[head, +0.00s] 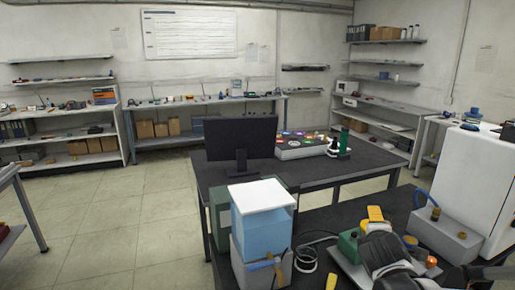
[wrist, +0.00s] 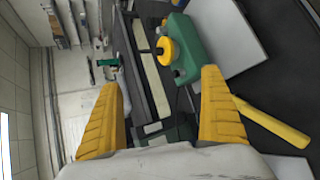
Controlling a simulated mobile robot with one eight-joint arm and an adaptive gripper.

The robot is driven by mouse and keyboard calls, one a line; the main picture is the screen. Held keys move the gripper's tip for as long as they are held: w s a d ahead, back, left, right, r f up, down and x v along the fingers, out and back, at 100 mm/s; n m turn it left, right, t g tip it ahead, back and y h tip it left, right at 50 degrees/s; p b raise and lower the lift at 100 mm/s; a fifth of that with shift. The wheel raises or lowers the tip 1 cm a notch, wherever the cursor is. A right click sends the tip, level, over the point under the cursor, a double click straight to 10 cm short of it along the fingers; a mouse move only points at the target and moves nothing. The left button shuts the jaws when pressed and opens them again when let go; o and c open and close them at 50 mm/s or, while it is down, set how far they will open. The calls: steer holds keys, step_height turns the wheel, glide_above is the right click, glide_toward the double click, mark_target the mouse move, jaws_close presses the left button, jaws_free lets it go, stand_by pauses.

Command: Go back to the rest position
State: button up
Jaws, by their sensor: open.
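My gripper (wrist: 161,82) shows in the wrist view as two yellow ribbed fingers, spread wide apart with nothing held between them. Beyond the fingers, a green container (wrist: 190,62) with a round yellow cap stands on a dark surface, apart from them as far as I can tell. In the head view, a dark part of my arm is at the lower right, over the near dark table (head: 318,222). Which yellow parts there are my fingers is hard to tell.
A white-topped blue block (head: 262,218) stands at the near table's left end. A white cabinet (head: 470,185) and a grey box (head: 445,238) stand at the right. A monitor (head: 240,138) is on the table behind. A yellow bar (wrist: 272,122) lies right of my fingers. The left floor is open.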

steer(key=s+a+m+g+y, duration=0.1)
steer(key=s+a+m, duration=0.3)
steer(key=s, duration=0.3)
steer(key=s+a+f+m+g+y, duration=0.1)
steer(key=s+a+m+y, duration=0.1)
steer(key=s+a+m, duration=0.2)
steer(key=s+a+m+g+y, duration=0.2)
steer(key=s+a+m, duration=0.3)
steer(key=s, duration=0.6)
steer(key=m, duration=0.2)
steer(key=shift+s+f+m, duration=0.15)
steer(key=shift+f+m, duration=0.15)
steer(key=shift+f, duration=0.05)
